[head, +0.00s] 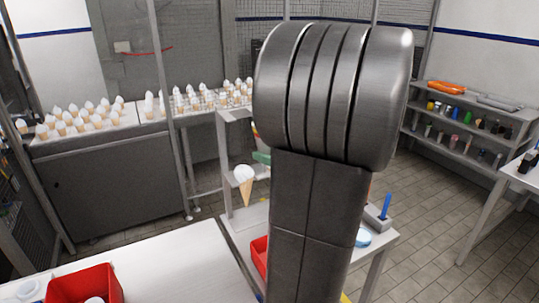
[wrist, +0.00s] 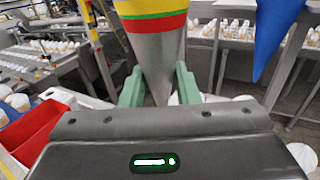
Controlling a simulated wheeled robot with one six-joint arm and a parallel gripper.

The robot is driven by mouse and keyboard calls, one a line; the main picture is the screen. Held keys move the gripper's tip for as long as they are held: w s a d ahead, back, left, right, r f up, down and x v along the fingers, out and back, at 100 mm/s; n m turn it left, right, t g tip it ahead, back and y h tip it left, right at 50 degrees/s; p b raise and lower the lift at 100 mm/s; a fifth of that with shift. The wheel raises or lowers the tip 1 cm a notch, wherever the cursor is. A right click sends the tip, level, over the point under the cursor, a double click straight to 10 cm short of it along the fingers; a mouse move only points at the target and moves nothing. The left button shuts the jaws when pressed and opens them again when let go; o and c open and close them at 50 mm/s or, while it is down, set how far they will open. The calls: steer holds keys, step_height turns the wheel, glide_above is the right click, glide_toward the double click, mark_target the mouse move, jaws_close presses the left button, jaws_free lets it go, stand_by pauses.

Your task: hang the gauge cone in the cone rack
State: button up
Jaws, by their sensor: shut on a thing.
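The gauge cone (wrist: 158,55) is a grey metal cone, point down, with red, green and yellow bands near its wide upper part. In the wrist view my gripper (wrist: 158,88) has its two green fingers shut on the cone, one on either side of its narrow lower part. The cone's top is cut off by the picture edge. In the head view my arm hides most of the gripper; a bit of green finger (head: 262,157) shows at its left. A blue cone (wrist: 273,35) hangs point down at the right of the wrist view. I cannot clearly make out the cone rack.
A white-topped ice cream cone (head: 244,174) shows left of my arm; its support is unclear. A red bin (head: 85,285) stands on the near white table (head: 165,270). Benches behind hold many cones. Shelves (head: 465,112) stand at the right, with open floor before them.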

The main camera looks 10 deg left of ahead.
steer(key=w+a+p, duration=0.1)
steer(key=w+a, duration=0.2)
steer(key=w, duration=0.2)
steer(key=shift+w+a, duration=0.25)
stand_by(0.3)
steer(key=shift+p, duration=0.3)
stand_by(0.5)
steer(key=shift+w+a, duration=0.5)
steer(key=shift+w, duration=0.25)
steer(key=shift+w+a, duration=0.5)
steer(key=shift+w, duration=0.2)
steer(key=shift+w+a, duration=0.1)
steer(key=shift+w, duration=0.05)
steer(key=shift+w+a+p, duration=0.25)
steer(key=shift+w+a, duration=0.25)
steer(key=shift+w, duration=0.25)
steer(key=shift+w+a+p, duration=0.2)
steer(key=shift+w+a, duration=0.3)
steer(key=shift+w, duration=0.25)
steer(key=shift+f+b, duration=0.45)
steer(key=shift+f, duration=0.2)
stand_by(0.7)
